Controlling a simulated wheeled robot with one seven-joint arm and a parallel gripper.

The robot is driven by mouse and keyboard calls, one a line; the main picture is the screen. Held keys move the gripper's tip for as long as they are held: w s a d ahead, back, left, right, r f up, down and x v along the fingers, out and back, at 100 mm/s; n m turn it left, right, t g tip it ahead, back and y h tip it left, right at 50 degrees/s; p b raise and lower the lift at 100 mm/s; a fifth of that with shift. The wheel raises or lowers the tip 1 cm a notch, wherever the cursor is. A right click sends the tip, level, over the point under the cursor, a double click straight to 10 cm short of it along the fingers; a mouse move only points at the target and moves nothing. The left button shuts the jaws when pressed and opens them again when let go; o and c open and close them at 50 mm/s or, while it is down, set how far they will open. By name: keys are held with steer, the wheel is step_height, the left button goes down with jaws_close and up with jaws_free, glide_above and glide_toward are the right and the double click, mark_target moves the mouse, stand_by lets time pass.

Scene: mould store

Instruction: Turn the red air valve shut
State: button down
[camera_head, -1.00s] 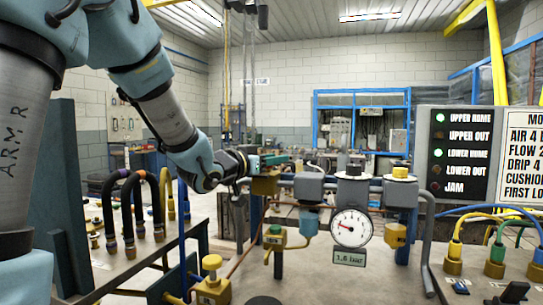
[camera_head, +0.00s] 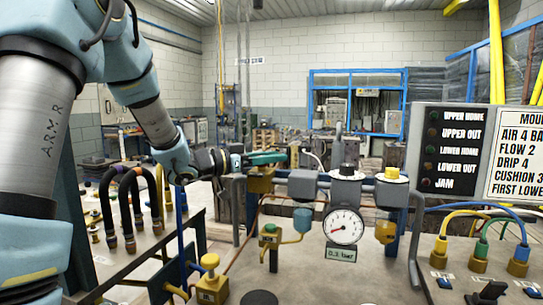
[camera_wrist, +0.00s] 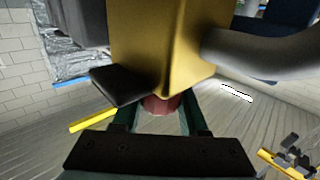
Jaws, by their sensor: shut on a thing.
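The brass valve block (camera_head: 260,184) sits on the pipe run left of the grey regulator. It fills the upper middle of the wrist view (camera_wrist: 150,45). The red valve part (camera_wrist: 160,105) shows under the block, between the two green fingers of my gripper (camera_wrist: 162,112). My gripper is shut on it. In the head view my gripper (camera_head: 266,158) reaches in from the left at the top of the block, and its fingers hide the red part. A dark flat tab (camera_wrist: 128,86) sticks out beside the block. The pressure gauge (camera_head: 343,227) has a small display (camera_head: 341,254) that reads about 0.2 bar, blurred.
Dark looped hoses (camera_head: 128,210) stand on the left bench. A yellow-topped fitting (camera_head: 210,280) is front left. A status panel (camera_head: 455,152) with all lamps dim stands right, above colored hoses (camera_head: 480,250). A grey pipe (camera_wrist: 265,50) bends close by my gripper.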

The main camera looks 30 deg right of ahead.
steer(key=shift+r, duration=0.1)
steer(key=shift+c, duration=2.2)
jaws_free()
steer(key=a+b, duration=0.2)
steer(key=a, duration=0.8)
steer(key=shift+a, duration=0.35)
steer(key=shift+s, duration=0.15)
